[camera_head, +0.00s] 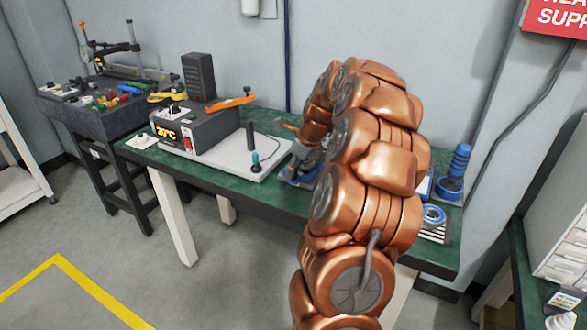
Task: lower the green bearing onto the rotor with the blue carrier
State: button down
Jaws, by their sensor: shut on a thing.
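My gripper (301,158) shows only partly, as grey parts at the end of my copper arm, low over the green bench. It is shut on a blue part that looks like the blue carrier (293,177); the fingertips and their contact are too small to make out. My arm hides much of this area. I cannot make out the green bearing or the rotor, nor whether the carrier touches anything below it.
A grey heater with a 20°C display (190,130) and a pale plate (238,160) lie left of my gripper. The bench's front left (215,178) is clear.

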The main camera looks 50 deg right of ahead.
jog(key=shift+s+a+p, duration=0.25)
jog(key=shift+s+a, duration=0.2)
jog(key=shift+a, duration=1.05)
jog(key=shift+s+a+p, duration=0.25)
jog(key=shift+s+a, duration=0.2)
jog(key=shift+a, duration=1.05)
jog(key=shift+s+a+p, duration=0.25)
jog(key=shift+s+a, duration=0.2)
jog(key=shift+a, duration=1.05)
notch_tip(320, 180, up, 9)
jog(key=p, duration=0.5)
